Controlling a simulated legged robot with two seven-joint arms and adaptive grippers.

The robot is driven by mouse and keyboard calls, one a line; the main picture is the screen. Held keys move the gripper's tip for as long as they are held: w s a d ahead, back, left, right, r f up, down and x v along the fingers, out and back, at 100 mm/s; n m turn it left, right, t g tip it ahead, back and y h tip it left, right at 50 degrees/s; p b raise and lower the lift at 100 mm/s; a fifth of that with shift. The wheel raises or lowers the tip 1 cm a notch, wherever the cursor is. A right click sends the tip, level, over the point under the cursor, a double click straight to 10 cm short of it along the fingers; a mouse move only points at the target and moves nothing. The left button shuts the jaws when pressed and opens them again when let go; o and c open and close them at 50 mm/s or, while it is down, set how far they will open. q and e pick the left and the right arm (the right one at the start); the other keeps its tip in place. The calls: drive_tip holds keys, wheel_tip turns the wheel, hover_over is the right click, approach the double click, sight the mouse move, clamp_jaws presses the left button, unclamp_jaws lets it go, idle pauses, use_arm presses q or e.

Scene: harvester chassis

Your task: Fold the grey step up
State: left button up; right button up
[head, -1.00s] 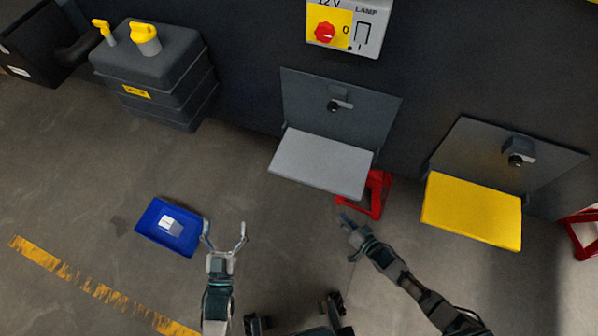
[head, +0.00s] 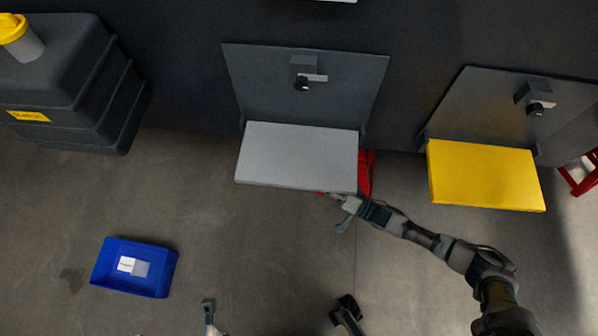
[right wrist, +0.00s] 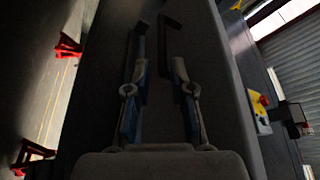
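The grey step (head: 297,158) is folded down and juts out from its dark back plate (head: 260,85). A latch (head: 303,82) with a dark knob sits on that plate. My right gripper (head: 338,203) is at the step's front edge, near its right corner, with its tips close to or just under the edge. I cannot tell if it touches. In the right wrist view its two fingers (right wrist: 158,70) are apart with nothing visible between them, before a dark surface. A grey part at the head view's bottom edge may be my left gripper (head: 209,315), mostly cut off.
A yellow step (head: 485,175) is folded down to the right. A red stand (head: 366,172) is partly hidden behind the grey step. A blue tray (head: 110,278) lies on the floor at left, below a dark tank (head: 60,75).

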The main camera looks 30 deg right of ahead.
sight(302, 176)
drive_tip(key=b+x, duration=0.1)
drive_tip(key=x, duration=0.5)
drive_tip(key=shift+a, duration=0.15)
drive_tip(key=shift+w+a+r, duration=0.15)
drive_tip(key=shift+w+a, duration=0.05)
drive_tip(key=shift+w, duration=0.1)
clamp_jaws()
